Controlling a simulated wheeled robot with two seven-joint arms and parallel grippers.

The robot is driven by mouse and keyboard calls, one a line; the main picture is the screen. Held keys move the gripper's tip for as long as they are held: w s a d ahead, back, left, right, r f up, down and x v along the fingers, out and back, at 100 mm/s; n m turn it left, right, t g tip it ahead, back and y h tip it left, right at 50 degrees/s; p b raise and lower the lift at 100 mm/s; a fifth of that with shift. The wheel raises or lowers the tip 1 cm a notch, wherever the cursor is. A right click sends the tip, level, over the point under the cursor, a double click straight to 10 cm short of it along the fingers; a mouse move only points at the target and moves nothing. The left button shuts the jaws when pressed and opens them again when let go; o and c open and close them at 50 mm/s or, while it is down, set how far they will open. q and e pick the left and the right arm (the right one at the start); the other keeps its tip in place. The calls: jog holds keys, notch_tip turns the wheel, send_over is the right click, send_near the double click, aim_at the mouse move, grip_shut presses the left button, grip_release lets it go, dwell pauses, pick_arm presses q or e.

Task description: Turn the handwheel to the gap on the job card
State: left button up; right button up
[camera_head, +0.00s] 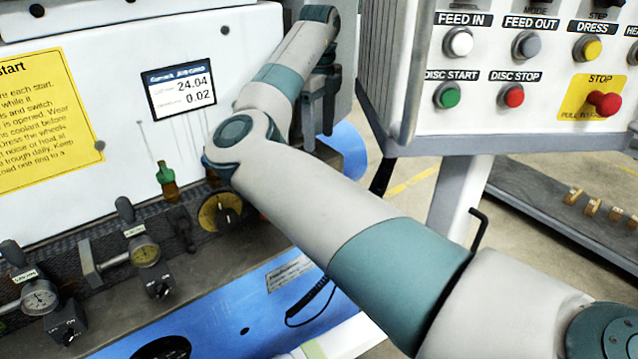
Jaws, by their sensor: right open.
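The job card (180,88) shows on a small screen on the white machine panel, with the figures 24.04 and 0.02. I cannot make out a handwheel for certain. A dark round part (165,348) is cut off by the bottom edge, and I cannot tell what it is. My right arm crosses the picture from the lower right and bends back up to the top middle. My right gripper (318,125) hangs fingers down there, partly behind the arm; it is open, with nothing seen in it. My left gripper is out of view.
A button box (520,70) with a red stop button (604,103) stands at the upper right. A yellow-and-black knob (220,212), a green-topped bottle-like part (166,180) and dial gauges (144,252) line the machine's front. Brass-coloured pieces (592,207) lie on a shelf at right.

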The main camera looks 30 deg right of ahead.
notch_tip(320, 180, down, 14)
jog(key=p, duration=0.3)
jog(key=shift+r, duration=0.1)
jog(key=shift+f, duration=0.65)
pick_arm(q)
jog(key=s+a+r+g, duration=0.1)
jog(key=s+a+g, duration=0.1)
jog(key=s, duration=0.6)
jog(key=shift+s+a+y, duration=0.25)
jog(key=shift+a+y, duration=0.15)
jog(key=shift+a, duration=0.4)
pick_arm(e)
jog(key=shift+f, duration=0.25)
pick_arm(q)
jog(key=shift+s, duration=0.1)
pick_arm(e)
jog(key=c, duration=1.1)
